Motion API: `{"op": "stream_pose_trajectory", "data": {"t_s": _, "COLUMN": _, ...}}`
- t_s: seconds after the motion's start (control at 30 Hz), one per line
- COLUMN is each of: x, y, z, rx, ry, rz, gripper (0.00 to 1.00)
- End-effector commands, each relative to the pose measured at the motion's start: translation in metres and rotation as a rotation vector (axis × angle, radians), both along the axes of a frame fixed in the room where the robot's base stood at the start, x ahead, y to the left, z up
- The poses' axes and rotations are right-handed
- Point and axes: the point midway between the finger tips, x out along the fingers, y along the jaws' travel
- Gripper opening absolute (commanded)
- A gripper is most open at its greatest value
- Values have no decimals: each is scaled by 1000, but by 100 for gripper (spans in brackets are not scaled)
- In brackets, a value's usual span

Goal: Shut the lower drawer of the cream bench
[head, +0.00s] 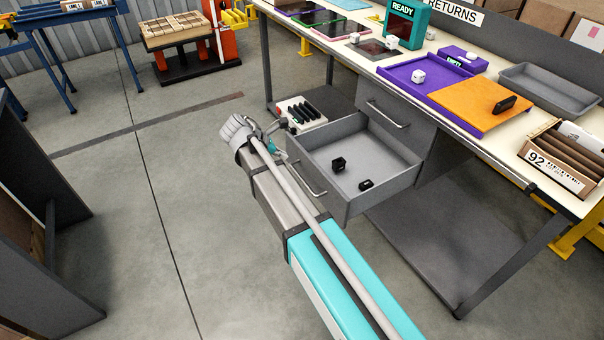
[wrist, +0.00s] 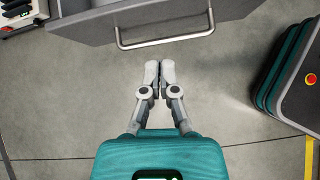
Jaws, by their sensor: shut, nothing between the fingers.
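The lower drawer (head: 405,178) of the cream bench (head: 450,95) is pulled well out. It is grey and open-topped, with two small black items inside. Its bar handle (head: 314,188) is partly behind my arm in the head view. In the wrist view the drawer front (wrist: 90,28) and handle (wrist: 165,42) lie across the top. My gripper (wrist: 152,64) is shut and empty, with its fingertips pointing at the drawer front. They appear just short of the handle, near its middle; I cannot tell the exact gap. In the head view my wrist largely hides the fingers.
The upper drawer (head: 395,120) is closed. A grey lower shelf (head: 430,235) is under the bench. A dark panelled unit (head: 50,200) stands at left. Concrete floor (head: 140,230) between is clear.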

Motion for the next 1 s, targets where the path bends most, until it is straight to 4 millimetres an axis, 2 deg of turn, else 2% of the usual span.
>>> {"op": "stream_pose_trajectory", "data": {"t_s": 0.03, "x": 2, "y": 10, "z": -14, "rx": -18, "ry": 7, "rz": 29, "gripper": 0}}
{"op": "stream_pose_trajectory", "data": {"t_s": 0.3, "x": 4, "y": 30, "z": -25, "rx": -80, "ry": 31, "rz": 114, "gripper": 0}}
{"op": "stream_pose_trajectory", "data": {"t_s": 0.77, "x": 4, "y": 31, "z": -25, "rx": -85, "ry": 32, "rz": 119, "gripper": 0}}
{"op": "stream_pose_trajectory", "data": {"t_s": 1.0, "x": 7, "y": 27, "z": -32, "rx": -85, "ry": 32, "rz": 119, "gripper": 0}}
